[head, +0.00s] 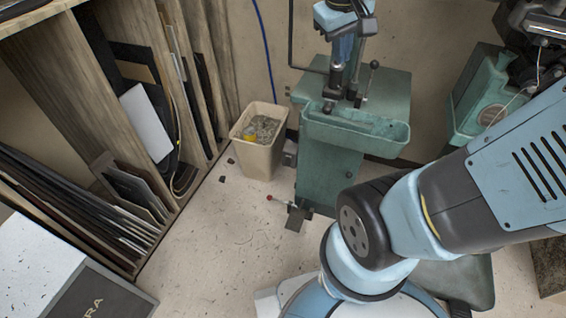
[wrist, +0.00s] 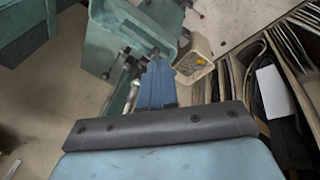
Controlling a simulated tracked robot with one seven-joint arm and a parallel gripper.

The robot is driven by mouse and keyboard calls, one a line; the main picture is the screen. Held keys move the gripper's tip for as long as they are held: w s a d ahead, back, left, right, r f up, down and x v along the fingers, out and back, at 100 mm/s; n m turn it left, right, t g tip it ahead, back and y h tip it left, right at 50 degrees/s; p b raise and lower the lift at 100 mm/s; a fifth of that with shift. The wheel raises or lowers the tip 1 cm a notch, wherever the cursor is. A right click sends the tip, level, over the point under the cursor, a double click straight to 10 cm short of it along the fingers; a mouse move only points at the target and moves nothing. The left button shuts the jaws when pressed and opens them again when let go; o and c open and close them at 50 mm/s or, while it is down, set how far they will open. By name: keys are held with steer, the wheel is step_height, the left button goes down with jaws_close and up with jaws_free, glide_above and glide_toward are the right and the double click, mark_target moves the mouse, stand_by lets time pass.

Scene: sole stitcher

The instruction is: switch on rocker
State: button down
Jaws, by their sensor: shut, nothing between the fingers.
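The sole stitcher (head: 345,165) is a green machine on a pedestal, with a green open tray (head: 355,133) at its front. A lever with a dark knob (head: 374,65) stands beside its column. I cannot make out the rocker switch in either view. My gripper (wrist: 156,68) shows in the wrist view as blue fingers beyond a dark grey bar. They are shut and empty, and point toward the green machine (wrist: 104,45) and its metal parts. I cannot tell whether the fingers touch anything.
A beige bin (head: 258,142) with scraps stands left of the machine; it also shows in the wrist view (wrist: 193,67). Wooden racks (head: 75,75) with sheets line the left. A red-knobbed pedal lever (head: 283,200) sticks out low. Another green machine (head: 482,95) stands right.

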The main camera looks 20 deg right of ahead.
steer(key=w+d+f+n+g+h, duration=0.15)
steer(key=w+f+n+h, duration=0.45)
steer(key=w+f, duration=0.85)
steer(key=w+a+f+n+t+h, duration=0.1)
steer(key=w+a+f+n+h, duration=0.1)
steer(key=w+f+n, duration=0.45)
steer(key=w+a+f+n+t+h, duration=0.1)
steer(key=w+a+f+h, duration=0.15)
steer(key=f, duration=0.75)
steer(key=s+a+f+n+t+y, duration=0.1)
steer(key=f+n, duration=0.3)
steer(key=f, duration=0.8)
steer(key=s+a+f+n+t+y, duration=0.2)
steer(key=a+f+n+t, duration=0.2)
steer(key=f, duration=0.8)
steer(key=s+a+f+n+t+y, duration=0.1)
steer(key=f+n, duration=0.4)
steer(key=f, duration=0.7)
steer(key=shift+s+a+f+t+y, duration=0.15)
steer(key=shift+a+f+t+y, duration=0.2)
steer(key=shift+a+t+y, duration=0.5)
glide_toward(288, 162)
steer(key=w+d+f, duration=0.2)
steer(key=w+f, duration=0.2)
steer(key=f, duration=0.1)
steer(key=shift+w+d+f, duration=0.15)
steer(key=shift+w+d, duration=0.2)
steer(key=shift+d, duration=0.1)
